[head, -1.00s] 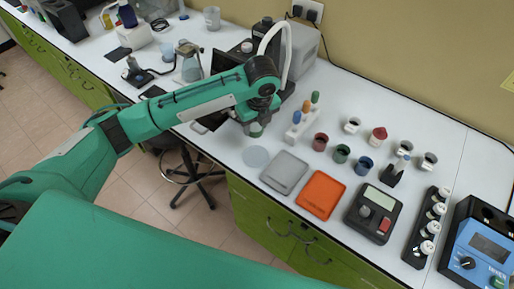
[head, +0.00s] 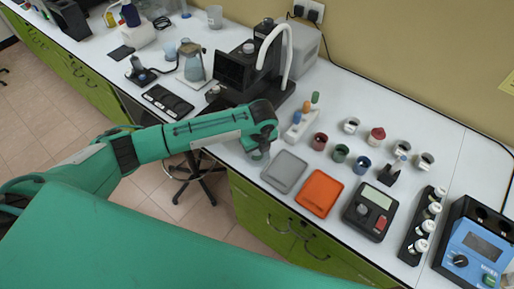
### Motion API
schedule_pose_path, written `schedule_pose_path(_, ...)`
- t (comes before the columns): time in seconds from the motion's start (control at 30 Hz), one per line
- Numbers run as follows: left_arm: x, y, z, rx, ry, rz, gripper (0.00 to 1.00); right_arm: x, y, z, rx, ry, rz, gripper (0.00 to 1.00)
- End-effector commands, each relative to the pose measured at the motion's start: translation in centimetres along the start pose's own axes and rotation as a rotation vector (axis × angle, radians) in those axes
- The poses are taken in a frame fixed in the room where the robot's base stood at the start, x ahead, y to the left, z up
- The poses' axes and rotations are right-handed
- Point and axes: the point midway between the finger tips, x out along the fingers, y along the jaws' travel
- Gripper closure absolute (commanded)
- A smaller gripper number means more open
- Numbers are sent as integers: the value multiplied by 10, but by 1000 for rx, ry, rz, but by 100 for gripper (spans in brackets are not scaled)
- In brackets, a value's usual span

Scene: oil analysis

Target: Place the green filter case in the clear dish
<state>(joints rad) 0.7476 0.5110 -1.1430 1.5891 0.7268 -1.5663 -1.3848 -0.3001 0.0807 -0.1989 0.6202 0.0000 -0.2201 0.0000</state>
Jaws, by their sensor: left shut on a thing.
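My left gripper (head: 259,152) points down at the front edge of the bench, just left of the grey tray. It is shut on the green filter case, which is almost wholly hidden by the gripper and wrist. The clear dish (head: 262,157) is a pale round disc directly below the gripper, and only a little of it shows. I cannot tell whether the case touches the dish. My right gripper is not in view.
A grey tray (head: 284,171) and an orange tray (head: 319,193) lie just right of the gripper. Behind are a rack of coloured-top tubes (head: 301,120) and red (head: 320,141), green (head: 341,153) and blue (head: 362,165) cups. A black instrument (head: 236,70) stands behind my arm.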

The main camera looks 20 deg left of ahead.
Motion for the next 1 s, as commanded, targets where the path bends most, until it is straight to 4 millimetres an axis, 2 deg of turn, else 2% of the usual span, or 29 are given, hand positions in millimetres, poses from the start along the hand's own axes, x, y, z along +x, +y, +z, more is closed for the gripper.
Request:
schedule_pose_path(0.13, 2, 0, 0, -1, 0, 0, 79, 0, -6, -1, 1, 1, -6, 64)
schedule_pose_path(0.17, 3, 0, 0, -1, 0, 0, 56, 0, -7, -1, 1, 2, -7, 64)
schedule_pose_path(0.27, 2, 0, 0, -1, 0, 0, 36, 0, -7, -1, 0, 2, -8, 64)
schedule_pose_path(0.53, 2, 0, 0, -1, 0, 0, 36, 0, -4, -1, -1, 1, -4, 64)
schedule_pose_path(0.67, -6, -1, 0, -1, 0, -2, 36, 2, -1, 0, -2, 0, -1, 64)
schedule_pose_path(0.77, -20, -2, 0, -1, 0, -5, 36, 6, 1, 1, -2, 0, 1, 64)
schedule_pose_path(1.0, -72, -2, 1, 0, -1, -4, 36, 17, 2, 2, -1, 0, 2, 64)
